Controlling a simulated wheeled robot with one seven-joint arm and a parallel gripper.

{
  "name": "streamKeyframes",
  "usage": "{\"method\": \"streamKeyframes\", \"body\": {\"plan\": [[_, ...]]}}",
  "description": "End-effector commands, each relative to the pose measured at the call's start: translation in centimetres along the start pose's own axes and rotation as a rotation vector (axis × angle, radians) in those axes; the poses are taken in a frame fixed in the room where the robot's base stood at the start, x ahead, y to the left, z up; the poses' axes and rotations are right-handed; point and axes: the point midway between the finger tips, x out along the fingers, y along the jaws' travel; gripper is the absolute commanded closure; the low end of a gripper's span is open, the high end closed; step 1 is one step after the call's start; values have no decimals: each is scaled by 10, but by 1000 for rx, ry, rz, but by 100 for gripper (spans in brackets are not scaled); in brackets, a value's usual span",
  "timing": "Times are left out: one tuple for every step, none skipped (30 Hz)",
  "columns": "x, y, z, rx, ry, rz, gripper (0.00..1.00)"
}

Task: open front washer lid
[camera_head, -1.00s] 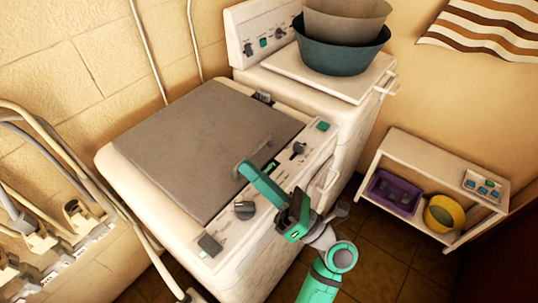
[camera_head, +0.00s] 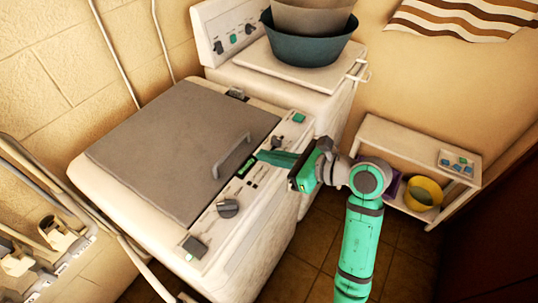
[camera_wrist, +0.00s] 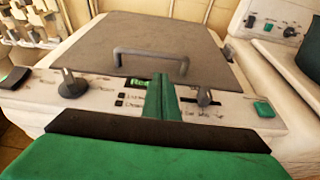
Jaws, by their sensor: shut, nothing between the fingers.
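The front washer (camera_head: 110,205) is a white top-loading machine with its grey lid (camera_head: 180,140) lying shut. A grey bar handle (camera_head: 233,155) stands on the lid's front edge; it also shows in the wrist view (camera_wrist: 150,54). My green gripper (camera_head: 262,156) is over the washer's control panel, just in front of the handle, with its fingers together and empty. In the wrist view the closed fingers (camera_wrist: 160,95) point toward the lid, and their tips appear short of the handle. I cannot tell the exact gap.
The panel has a knob (camera_head: 228,208) and a green button (camera_head: 298,118). A second white machine (camera_head: 290,75) behind carries stacked basins (camera_head: 310,50). A white shelf (camera_head: 410,135) with a yellow bowl (camera_head: 424,192) stands right. Pipes run along the left wall.

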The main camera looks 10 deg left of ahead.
Motion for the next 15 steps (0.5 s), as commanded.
{"method": "streamKeyframes", "body": {"plan": [[10, 1, 0, 1, 0, 5, 100], [16, 1, 0, 1, -1, 4, 100], [23, 1, 0, 1, -1, 4, 100], [28, 1, 0, 1, -1, 5, 100], [33, 1, 0, 1, -1, 4, 100], [39, 1, 0, 1, -1, 4, 100], [44, 2, 1, 0, -2, 5, 100], [48, 2, 0, 0, -1, 4, 100], [52, 1, 0, 1, -1, 3, 100], [56, 1, 0, 1, -1, 3, 100], [58, 1, 1, 1, -2, 3, 100], [62, 1, 1, 1, -2, 2, 100], [64, 1, 1, 1, -2, 2, 100], [66, 1, 0, 1, -1, 2, 100], [68, 1, 0, 1, -1, 2, 100]]}}
